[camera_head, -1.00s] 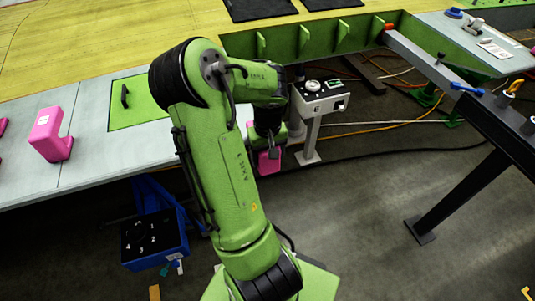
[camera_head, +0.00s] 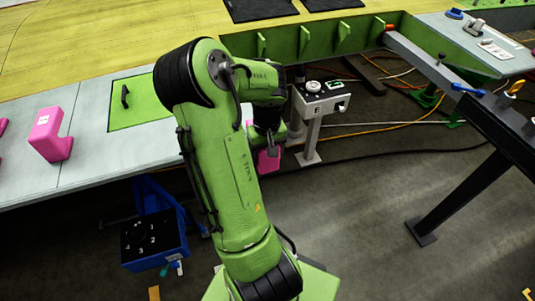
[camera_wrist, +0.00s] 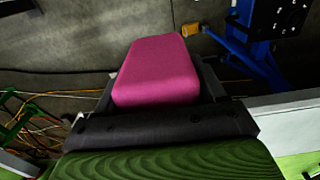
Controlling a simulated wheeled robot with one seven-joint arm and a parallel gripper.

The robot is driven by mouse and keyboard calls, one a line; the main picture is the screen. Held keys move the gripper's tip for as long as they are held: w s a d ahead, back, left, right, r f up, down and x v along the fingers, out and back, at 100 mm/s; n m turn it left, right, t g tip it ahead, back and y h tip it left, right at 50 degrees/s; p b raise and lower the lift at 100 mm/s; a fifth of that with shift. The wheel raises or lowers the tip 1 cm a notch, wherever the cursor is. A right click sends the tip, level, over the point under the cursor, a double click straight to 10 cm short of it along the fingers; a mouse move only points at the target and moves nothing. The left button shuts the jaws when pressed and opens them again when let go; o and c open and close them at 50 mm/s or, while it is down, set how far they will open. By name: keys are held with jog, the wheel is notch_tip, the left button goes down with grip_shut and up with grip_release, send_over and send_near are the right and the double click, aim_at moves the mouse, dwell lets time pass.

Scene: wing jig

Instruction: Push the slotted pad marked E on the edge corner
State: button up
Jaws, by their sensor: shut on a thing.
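My gripper (camera_wrist: 158,100) is shut on a pink pad (camera_wrist: 155,68), which sits between the two dark fingers in the wrist view. In the head view the held pink pad (camera_head: 268,160) shows only in part below my wrist, beside the front edge of the grey and green work surface. Its slot and any letter on it are hidden. Another pink slotted pad (camera_head: 50,135) with a white label stands on the grey edge at the left; its letter is too small to read. Which corner is the edge corner cannot be told.
A grey post with a control box (camera_head: 320,97) stands right of my wrist. A dark bench (camera_head: 500,120) is at the right. Cables cross the open floor between.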

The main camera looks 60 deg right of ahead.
jog(key=shift+w+d+f+p, duration=0.1)
jog(key=shift+w+d+p, duration=0.3)
jog(key=shift+w+d, duration=1.4)
jog(key=o, duration=1.2)
jog(key=shift+d, duration=0.1)
jog(key=shift+o, duration=0.2)
jog(key=shift+w, duration=0.15)
notch_tip(320, 180, up, 16)
jog(key=p, duration=0.2)
jog(key=shift+s, duration=0.35)
jog(key=shift+f, duration=0.15)
